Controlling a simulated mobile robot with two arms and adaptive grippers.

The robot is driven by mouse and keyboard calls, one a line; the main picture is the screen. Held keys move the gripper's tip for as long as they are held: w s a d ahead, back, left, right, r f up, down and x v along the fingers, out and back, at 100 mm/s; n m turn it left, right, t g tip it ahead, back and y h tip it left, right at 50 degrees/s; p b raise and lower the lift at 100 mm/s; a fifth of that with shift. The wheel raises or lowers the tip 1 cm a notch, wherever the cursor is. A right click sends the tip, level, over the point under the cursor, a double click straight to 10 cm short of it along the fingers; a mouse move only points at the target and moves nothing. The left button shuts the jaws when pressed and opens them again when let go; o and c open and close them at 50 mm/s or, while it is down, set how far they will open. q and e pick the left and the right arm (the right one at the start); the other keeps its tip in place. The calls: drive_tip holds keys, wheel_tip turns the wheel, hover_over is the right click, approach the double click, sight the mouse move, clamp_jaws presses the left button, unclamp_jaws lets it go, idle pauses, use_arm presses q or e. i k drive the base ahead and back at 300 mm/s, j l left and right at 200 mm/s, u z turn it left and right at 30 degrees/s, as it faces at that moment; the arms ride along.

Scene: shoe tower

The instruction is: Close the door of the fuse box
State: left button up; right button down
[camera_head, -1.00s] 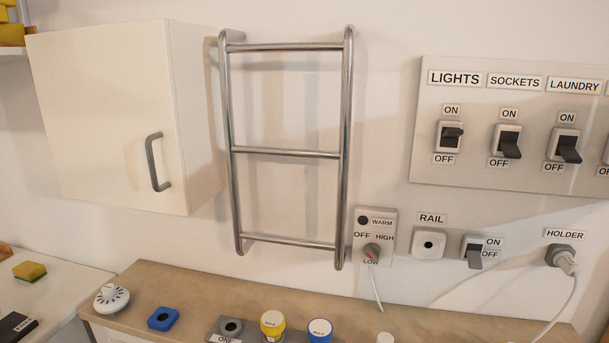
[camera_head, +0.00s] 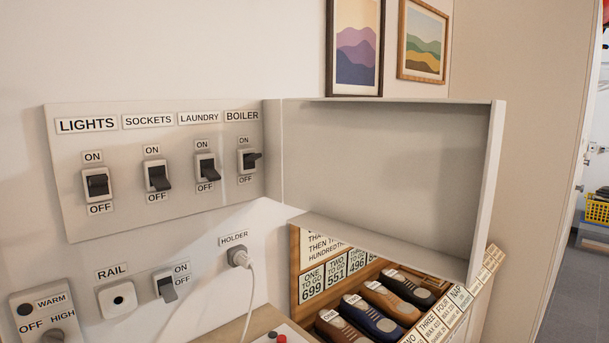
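The fuse box panel (camera_head: 110,215) is on the wall at left. It carries a row of dark switches labelled LIGHTS (camera_head: 97,185), SOCKETS (camera_head: 158,178), LAUNDRY (camera_head: 206,169) and BOILER (camera_head: 249,160). Its door (camera_head: 390,170) stands open, swung out from the panel's right side toward me. The door is a shallow grey cover with a raised rim, and its hollow inner side shows. The switches are uncovered. Neither of my grippers is in view.
Below the door is a rack with several shoes (camera_head: 370,318) and label cards. Below the panel are a rail socket (camera_head: 117,299), a rocker switch (camera_head: 166,286) and a plug with a white cable (camera_head: 240,257). Two framed pictures (camera_head: 355,45) hang behind the door.

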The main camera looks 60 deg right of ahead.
sight(409, 181)
drive_tip(key=l, duration=0.8)
drive_tip(key=k+l, duration=0.15)
drive_tip(key=l, duration=1.4)
drive_tip(key=k+l, duration=0.15)
drive_tip(key=l, duration=0.65)
drive_tip(key=u, duration=0.05)
